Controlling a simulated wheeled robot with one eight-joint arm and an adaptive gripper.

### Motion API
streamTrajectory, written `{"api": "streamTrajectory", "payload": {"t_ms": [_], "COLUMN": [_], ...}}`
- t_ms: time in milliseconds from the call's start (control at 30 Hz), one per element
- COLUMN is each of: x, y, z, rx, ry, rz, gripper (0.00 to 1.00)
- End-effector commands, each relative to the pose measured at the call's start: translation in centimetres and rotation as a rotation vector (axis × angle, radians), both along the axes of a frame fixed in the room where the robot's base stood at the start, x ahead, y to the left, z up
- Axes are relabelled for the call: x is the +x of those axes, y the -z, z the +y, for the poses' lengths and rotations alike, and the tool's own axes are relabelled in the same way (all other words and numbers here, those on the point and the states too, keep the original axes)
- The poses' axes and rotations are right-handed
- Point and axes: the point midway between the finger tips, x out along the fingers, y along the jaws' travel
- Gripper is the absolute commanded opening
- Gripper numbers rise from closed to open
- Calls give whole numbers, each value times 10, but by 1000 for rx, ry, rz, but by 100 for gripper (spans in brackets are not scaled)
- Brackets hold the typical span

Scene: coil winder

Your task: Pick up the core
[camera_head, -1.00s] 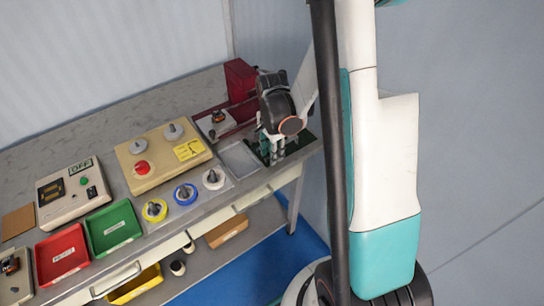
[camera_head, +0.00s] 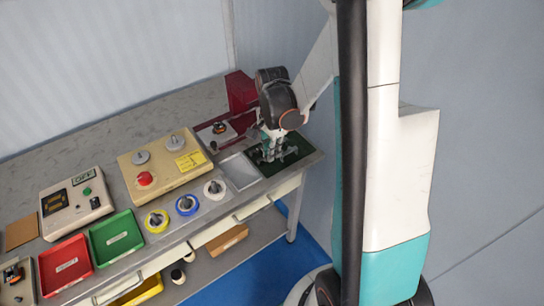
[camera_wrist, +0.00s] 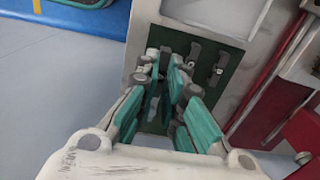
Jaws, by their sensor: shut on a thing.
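My gripper (camera_head: 268,146) is low over the dark green mat (camera_head: 303,159) at the right end of the bench. In the wrist view, my gripper (camera_wrist: 165,62) has its teal fingers closed in over the same green mat (camera_wrist: 232,84). The fingers are shut on a dark grey core (camera_wrist: 165,103), which they mostly hide. I cannot tell whether this core touches the mat. Other dark grey cores, one nearer (camera_wrist: 193,52) and one farther right (camera_wrist: 218,66), lie on the mat beside the fingers.
An empty grey tray (camera_head: 240,172) adjoins the mat. White, blue and yellow round holders (camera_head: 214,189) stand left of it. A beige panel with a red button (camera_head: 145,178), green tray (camera_head: 115,238) and red tray (camera_head: 65,265) follow. A dark red machine (camera_head: 240,92) stands behind my gripper.

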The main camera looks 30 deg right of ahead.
Motion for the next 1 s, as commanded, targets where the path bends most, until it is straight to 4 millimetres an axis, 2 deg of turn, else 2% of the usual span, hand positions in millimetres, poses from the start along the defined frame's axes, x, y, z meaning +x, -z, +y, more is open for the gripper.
{"api": "streamTrajectory", "payload": {"t_ms": [33, 200, 400, 500, 700, 1000], "x": [0, -1, 0, 0, 0, 0], "y": [-19, -67, -111, -126, -140, -142], "z": [0, 0, 0, 0, 0, 0], "rx": [0, 0, 0, 0, 0, 0], "ry": [0, 0, 0, 0, 0, 0], "rz": [0, 0, 0, 0, 0, 0], "gripper": [0, 0, 0, 0, 0, 0]}}
